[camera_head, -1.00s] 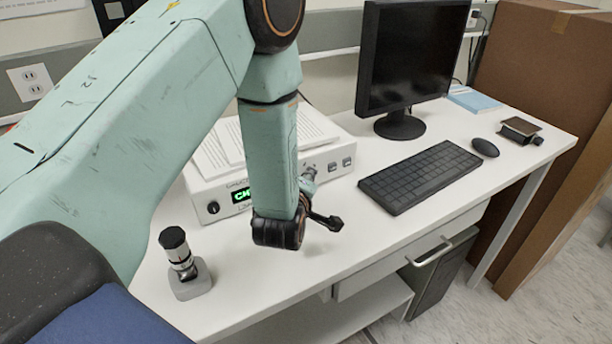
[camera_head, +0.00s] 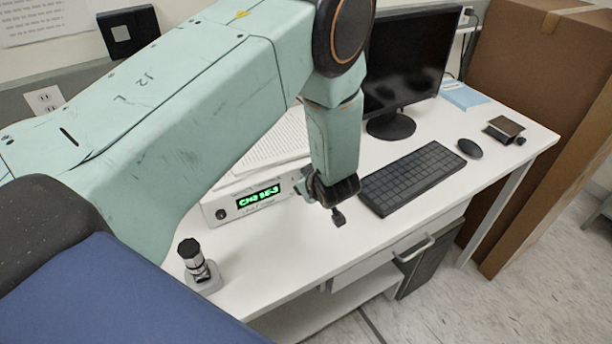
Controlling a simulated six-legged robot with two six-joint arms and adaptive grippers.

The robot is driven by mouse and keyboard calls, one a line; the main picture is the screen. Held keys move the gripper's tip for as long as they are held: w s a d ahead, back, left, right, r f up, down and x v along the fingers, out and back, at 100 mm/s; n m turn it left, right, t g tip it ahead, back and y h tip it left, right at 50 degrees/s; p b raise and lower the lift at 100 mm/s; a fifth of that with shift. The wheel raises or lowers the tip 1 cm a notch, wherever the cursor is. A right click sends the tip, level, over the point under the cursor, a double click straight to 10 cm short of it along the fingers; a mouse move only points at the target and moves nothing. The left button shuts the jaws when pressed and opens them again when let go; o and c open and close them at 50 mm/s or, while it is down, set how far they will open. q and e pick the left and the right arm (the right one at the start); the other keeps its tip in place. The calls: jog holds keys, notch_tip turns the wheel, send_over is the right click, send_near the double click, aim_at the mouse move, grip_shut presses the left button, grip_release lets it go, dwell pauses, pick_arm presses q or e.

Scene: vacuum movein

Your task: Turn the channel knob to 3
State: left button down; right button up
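A white controller box (camera_head: 268,210) stands on the desk with a lit green display (camera_head: 258,197) on its front. The display starts with "CH"; the digits are hard to read. A small black round knob (camera_head: 221,214) sits left of the display. My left arm crosses the view from the left, and my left gripper (camera_head: 325,203) is at the box's right front, right of the display. My arm and gripper hide the right part of the front panel, so any knob there is hidden. The finger gap does not show clearly. My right gripper is not in view.
Papers (camera_head: 275,145) lie on the box. A small gauge on a grey base (camera_head: 203,276) stands at the desk's front left. A keyboard (camera_head: 412,178), monitor (camera_head: 408,65) and mouse (camera_head: 469,148) are to the right. Bare desk (camera_head: 290,255) lies in front of the box.

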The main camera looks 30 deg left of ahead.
pick_arm(q)
jog(key=shift+w+d+r+m+g+y+p, duration=0.15)
jog(key=shift+m+g+y+p, duration=0.25)
jog(key=shift+g+p, duration=0.25)
jog(key=shift+m+g, duration=0.3)
jog(key=shift+g, duration=0.15)
jog(key=shift+w+f+g+y, duration=0.15)
jog(key=shift+f+g+y, duration=0.05)
jog(key=shift+g+y, duration=0.25)
jog(key=shift+w+d+f+m+g+y+b, duration=0.1)
jog(key=shift+m+g+y+b, duration=0.3)
jog(key=shift+m, duration=0.2)
jog(key=g+b, duration=0.1)
jog(key=b, duration=0.1)
jog(key=m+g+y+b, duration=0.1)
jog(key=b, duration=0.1)
jog(key=m+g+y+b, duration=0.1)
jog(key=b, duration=0.1)
jog(key=shift+w+d+f+b, duration=0.1)
jog(key=shift+w+f+b, duration=0.15)
jog(key=shift+b, duration=0.05)
jog(key=shift+r+m+g+y+b, duration=0.15)
jog(key=shift+m+g+y+b, duration=0.4)
jog(key=shift+b, duration=0.7)
jog(key=shift+r, duration=0.1)
